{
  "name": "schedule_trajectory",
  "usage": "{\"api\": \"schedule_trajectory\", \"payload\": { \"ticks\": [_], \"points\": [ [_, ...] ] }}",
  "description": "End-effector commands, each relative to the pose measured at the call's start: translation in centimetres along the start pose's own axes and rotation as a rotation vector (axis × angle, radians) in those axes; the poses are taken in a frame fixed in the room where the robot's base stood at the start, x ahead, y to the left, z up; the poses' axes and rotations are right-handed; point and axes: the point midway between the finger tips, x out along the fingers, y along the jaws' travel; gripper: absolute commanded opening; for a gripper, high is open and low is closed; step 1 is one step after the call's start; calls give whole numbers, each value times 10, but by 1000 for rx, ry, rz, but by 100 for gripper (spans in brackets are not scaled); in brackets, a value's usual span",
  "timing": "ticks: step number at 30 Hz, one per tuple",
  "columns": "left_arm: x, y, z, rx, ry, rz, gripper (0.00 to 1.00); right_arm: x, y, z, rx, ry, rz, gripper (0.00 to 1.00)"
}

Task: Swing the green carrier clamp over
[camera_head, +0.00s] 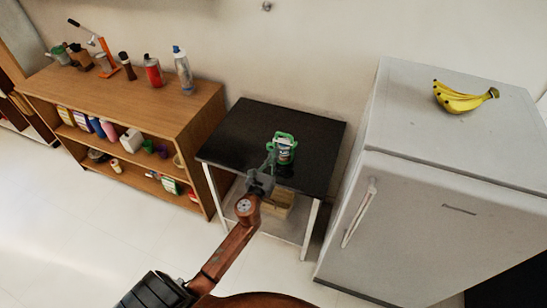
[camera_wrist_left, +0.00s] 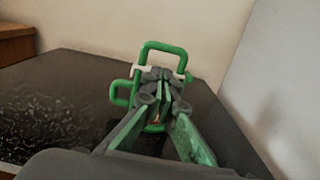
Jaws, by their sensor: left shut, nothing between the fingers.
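The green carrier (camera_head: 284,150) stands upright on the black table top, with a pale label on its front. In the left wrist view its green clamp loop (camera_wrist_left: 165,46) stands up above white side pieces, and a smaller green loop (camera_wrist_left: 120,94) sticks out at the left. My left gripper (camera_head: 270,160) is shut and empty, just in front of the carrier and slightly left of it. Its fingertips (camera_wrist_left: 163,78) overlap the carrier's middle in the wrist view and hide part of it. I cannot tell whether they touch it. My right gripper is not in view.
The black table (camera_head: 240,135) is bare around the carrier; a wooden box (camera_head: 277,204) sits on its lower shelf. A white fridge (camera_head: 430,205) with bananas (camera_head: 462,98) on top stands close at right. A wooden shelf unit (camera_head: 150,105) with bottles stands at left.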

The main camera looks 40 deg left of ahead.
Motion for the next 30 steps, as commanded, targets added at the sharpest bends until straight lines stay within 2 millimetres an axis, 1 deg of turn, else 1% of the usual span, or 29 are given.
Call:
{"api": "schedule_trajectory", "payload": {
  "ticks": [1,6,9,12,16,26,30],
  "points": [
    [11,0,1,0,-2,0,0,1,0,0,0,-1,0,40],
    [39,0,0,0,0,1,0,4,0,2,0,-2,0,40],
    [51,0,-1,1,1,1,0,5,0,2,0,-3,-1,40],
    [58,0,-1,-1,1,0,0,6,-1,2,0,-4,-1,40],
    [62,0,-1,-1,2,0,0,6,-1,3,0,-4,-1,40],
    [62,0,0,2,1,0,0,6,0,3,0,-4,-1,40],
    [64,-5,2,22,0,-7,0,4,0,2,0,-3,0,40]
  ]
}}
